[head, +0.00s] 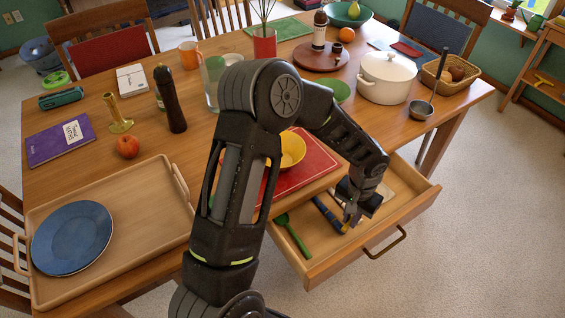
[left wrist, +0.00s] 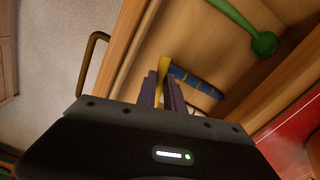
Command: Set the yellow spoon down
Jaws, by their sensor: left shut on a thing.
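The yellow spoon (left wrist: 164,72) shows in the left wrist view as a narrow yellow strip between the fingers. My left gripper (left wrist: 162,90) is shut on it. In the head view my left gripper (head: 352,212) points down into the open drawer (head: 411,208). Most of the spoon is hidden by the gripper, and I cannot tell whether it touches the drawer floor. A green spoon (head: 291,236) lies at the drawer's left side; it also shows in the left wrist view (left wrist: 262,42). My right gripper is not in view.
A blue-handled utensil (head: 326,214) lies in the drawer close to my left gripper. The drawer's front wall and handle (head: 385,243) stand near. Above the drawer is the table with a red mat (head: 318,163) and yellow bowl (head: 292,150). My left arm crosses over the table.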

